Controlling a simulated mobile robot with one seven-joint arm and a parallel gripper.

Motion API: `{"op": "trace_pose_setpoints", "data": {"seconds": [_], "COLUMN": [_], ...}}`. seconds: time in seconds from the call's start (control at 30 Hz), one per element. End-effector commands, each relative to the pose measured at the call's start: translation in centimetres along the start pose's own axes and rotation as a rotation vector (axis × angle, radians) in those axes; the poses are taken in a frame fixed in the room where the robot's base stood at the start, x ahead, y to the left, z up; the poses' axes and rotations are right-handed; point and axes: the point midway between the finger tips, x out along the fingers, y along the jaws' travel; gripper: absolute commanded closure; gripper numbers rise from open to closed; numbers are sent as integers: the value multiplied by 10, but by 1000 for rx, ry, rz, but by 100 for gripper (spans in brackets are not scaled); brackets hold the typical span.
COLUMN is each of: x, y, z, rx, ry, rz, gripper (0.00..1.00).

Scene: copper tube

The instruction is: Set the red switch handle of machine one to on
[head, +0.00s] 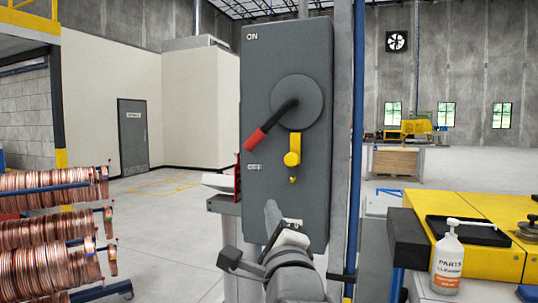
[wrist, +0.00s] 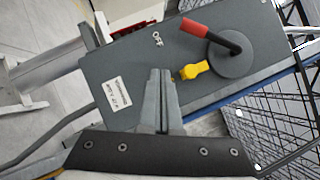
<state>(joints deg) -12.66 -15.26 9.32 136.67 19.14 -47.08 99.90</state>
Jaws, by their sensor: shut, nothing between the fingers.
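The switch box (head: 262,75) is a tall grey cabinet with "ON" at its top left. Its black handle has a red grip (head: 256,138) that points down and left from a round grey disc (head: 305,92), toward the small "OFF" label. The red grip also shows at the upper right in the wrist view (wrist: 194,27). A yellow latch piece (head: 292,157) sits below the disc. My gripper (head: 271,207) is in front of the box's lower part, below the handle. In the wrist view, its fingers (wrist: 159,73) are together and empty, apart from the red grip.
Racks of copper coils (head: 50,230) stand at the left. A yellow-topped bench (head: 480,262) with a white bottle (head: 447,262) is at the right. A blue post (head: 357,150) runs beside the box. Open floor lies behind.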

Motion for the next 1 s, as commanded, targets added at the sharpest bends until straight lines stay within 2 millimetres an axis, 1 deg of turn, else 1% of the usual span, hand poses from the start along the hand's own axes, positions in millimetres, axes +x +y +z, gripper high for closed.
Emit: {"op": "trace_pose_setpoints", "data": {"seconds": [0.03, 0.1, 0.2, 0.33, 0.43, 0.57, 0.9, 0.93, 1.0], "x": [3, 4, 5, 9, 18, 39, 104, 109, 115], "y": [-4, -10, -16, -21, -23, -27, -38, -39, -44], "z": [5, 10, 13, 15, 15, 16, 18, 18, 30], "rx": [69, 153, 227, 260, 261, 260, 258, 258, 259], "ry": [-12, -26, -41, -49, -47, -47, -46, -47, -50], "rz": [-40, -91, -138, -160, -160, -159, -158, -158, -158], "gripper": [100, 100, 100, 100, 100, 100, 100, 100, 100]}}
